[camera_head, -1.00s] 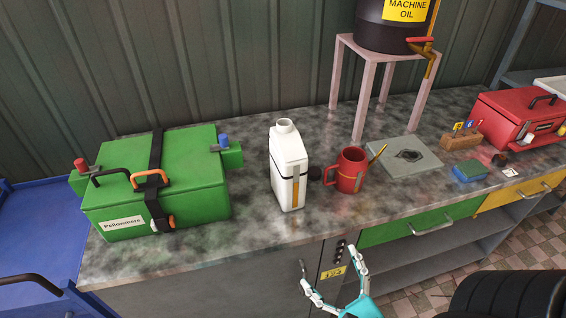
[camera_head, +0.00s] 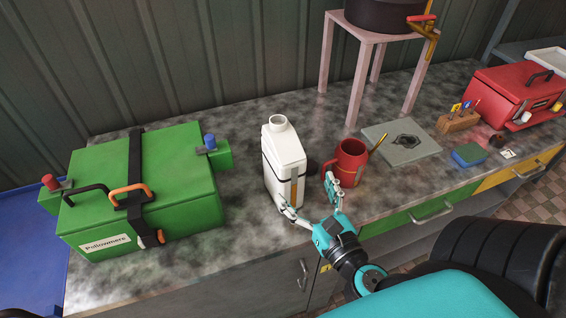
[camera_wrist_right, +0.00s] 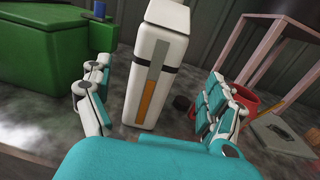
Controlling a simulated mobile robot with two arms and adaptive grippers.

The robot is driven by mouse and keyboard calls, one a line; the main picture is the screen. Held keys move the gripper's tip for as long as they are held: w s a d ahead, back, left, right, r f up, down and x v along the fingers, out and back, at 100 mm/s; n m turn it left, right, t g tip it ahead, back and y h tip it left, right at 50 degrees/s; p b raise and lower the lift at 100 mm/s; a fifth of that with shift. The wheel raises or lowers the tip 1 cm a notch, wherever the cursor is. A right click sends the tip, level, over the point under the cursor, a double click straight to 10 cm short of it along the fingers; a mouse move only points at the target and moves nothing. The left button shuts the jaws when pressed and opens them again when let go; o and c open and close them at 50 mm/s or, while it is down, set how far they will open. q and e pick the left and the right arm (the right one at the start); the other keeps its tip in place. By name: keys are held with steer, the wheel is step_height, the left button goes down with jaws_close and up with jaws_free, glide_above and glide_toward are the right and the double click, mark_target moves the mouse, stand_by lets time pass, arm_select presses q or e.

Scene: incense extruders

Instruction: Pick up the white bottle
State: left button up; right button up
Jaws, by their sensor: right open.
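The white bottle (camera_head: 283,158) stands upright on the mottled grey worktop, with a dark band and an orange and grey strip on its front. My right gripper (camera_head: 306,197) is open in front of the bottle at its lower right. In the right wrist view the bottle (camera_wrist_right: 160,62) stands just beyond and between the open fingers (camera_wrist_right: 150,108), and I see no clear contact. My left gripper is not in view.
A red mug (camera_head: 349,160) stands close right of the bottle, near my right finger. A green box (camera_head: 180,190) sits to the left. A pink stand (camera_head: 362,85) with a black drum (camera_head: 385,16) is behind. A grey plate (camera_head: 405,150) lies right of the mug.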

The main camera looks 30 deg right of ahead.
mark_target(296, 176)
steer(key=w, duration=0.1)
steer(key=w+p, duration=0.1)
steer(key=w, duration=0.2)
steer(key=shift+w+d+r, duration=0.15)
steer(key=shift+d, duration=0.15)
steer(key=shift+w+p, duration=0.2)
steer(key=shift+p, duration=0.1)
steer(key=shift+w, duration=0.25)
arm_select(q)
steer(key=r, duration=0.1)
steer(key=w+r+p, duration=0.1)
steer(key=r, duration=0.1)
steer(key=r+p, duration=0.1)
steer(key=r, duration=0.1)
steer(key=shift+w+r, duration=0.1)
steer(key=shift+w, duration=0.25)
arm_select(e)
steer(key=w, duration=0.4)
steer(key=shift+w+d, duration=0.25)
steer(key=shift+c, duration=0.8)
steer(key=c, duration=1.6)
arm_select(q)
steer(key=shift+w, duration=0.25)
